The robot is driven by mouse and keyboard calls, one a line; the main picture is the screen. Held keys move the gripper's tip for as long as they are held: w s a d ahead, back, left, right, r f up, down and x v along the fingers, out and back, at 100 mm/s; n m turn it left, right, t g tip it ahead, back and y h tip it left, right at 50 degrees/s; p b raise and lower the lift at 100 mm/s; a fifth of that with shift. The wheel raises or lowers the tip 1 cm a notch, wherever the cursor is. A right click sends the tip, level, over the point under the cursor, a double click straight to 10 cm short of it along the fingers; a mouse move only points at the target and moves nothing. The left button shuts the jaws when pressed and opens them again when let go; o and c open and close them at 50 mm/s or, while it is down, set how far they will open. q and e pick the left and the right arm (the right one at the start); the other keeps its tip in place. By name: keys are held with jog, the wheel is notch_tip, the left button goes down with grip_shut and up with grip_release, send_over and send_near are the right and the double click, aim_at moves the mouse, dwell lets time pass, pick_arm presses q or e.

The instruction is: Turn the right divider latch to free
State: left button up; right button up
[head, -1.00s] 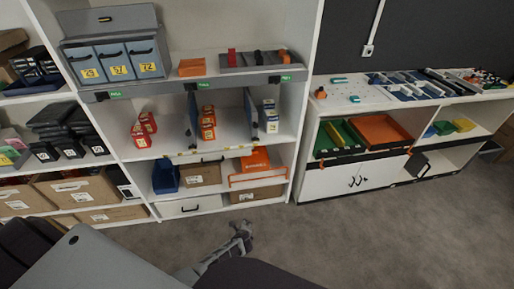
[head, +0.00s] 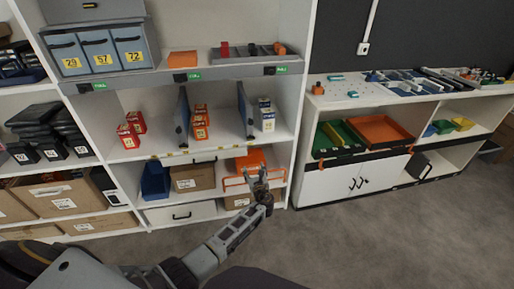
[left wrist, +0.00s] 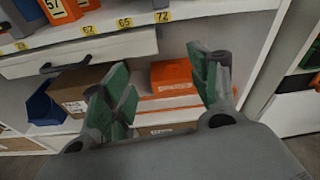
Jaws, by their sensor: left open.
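Two blue-grey dividers stand upright in the middle bay of the tall white shelf, a left one (head: 182,120) and a right one (head: 243,110). My right gripper is not in view.
Below are an orange box (head: 250,160), a blue bin (head: 155,181) and a cardboard box (head: 192,177). A low white cabinet (head: 350,180) stands right. The carpet in front is clear.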

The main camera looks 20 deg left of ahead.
pick_arm(q)
notch_tip(320, 180, up, 7)
jog(key=w+m+t+y+b, duration=0.1)
jog(key=w, duration=0.1)
jog(key=shift+w+d+f+m+t+y+b, duration=0.2)
jog(key=shift+w+m+t+y+b, duration=0.1)
jog(key=shift+b, duration=0.1)
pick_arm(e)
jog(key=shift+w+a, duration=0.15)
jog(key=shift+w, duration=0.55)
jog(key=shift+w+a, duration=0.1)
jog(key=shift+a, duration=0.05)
